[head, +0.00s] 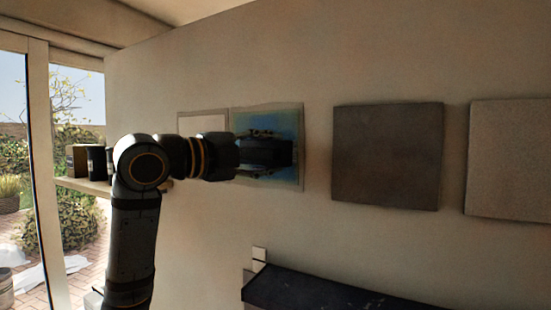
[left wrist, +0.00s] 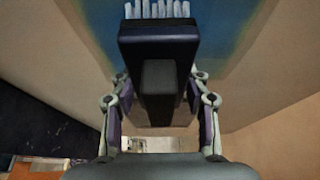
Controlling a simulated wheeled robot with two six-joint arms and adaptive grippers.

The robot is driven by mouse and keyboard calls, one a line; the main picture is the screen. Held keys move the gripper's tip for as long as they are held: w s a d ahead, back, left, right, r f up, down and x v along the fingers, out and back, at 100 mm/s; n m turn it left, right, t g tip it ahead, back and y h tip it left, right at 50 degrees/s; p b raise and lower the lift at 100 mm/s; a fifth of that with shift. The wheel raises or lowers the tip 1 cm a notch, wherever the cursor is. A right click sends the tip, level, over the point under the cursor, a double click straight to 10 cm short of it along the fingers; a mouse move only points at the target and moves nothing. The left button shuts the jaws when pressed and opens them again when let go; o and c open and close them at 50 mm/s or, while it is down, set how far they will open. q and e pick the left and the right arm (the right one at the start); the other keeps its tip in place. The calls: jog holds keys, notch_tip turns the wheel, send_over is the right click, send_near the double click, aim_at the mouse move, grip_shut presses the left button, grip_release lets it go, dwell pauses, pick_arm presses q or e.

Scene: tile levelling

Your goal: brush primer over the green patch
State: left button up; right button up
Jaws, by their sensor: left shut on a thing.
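The patch (head: 290,120) is a blue-green square on the wall, partly hidden behind my left gripper (head: 268,152) in the head view. In the left wrist view, a strip of blue patch (left wrist: 222,22) shows behind the brush. My left gripper (left wrist: 160,100) is shut on a dark, blocky brush (left wrist: 158,45) with pale bristles (left wrist: 157,9) at its far end. The brush is in front of the patch; I cannot tell whether the bristles touch it. My right gripper is in neither view.
A pale square (head: 203,123) adjoins the patch on the left. A dark grey tile (head: 387,155) and a lighter tile (head: 510,158) are on the wall to the right. A dark counter (head: 320,295) stands below. A shelf (head: 90,186) with containers is at the left, by glazed doors.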

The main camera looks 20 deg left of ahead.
aim_at(249, 164)
pick_arm(q)
jog(key=shift+a+f, duration=0.1)
jog(key=shift+a, duration=1.3)
jog(key=shift+w+a+b, duration=0.15)
jog(key=shift+a+b, duration=0.35)
jog(key=shift+b, duration=0.1)
jog(key=shift+a, duration=0.35)
jog(key=shift+w+a, duration=0.1)
jog(key=shift+a, duration=0.75)
jog(key=shift+w+a+r+p, duration=0.1)
jog(key=shift+a+r+p, duration=0.2)
jog(key=shift+a+r, duration=0.35)
jog(key=shift+a+r+p, duration=0.3)
jog(key=shift+a+r, duration=0.15)
jog(key=shift+a, duration=0.35)
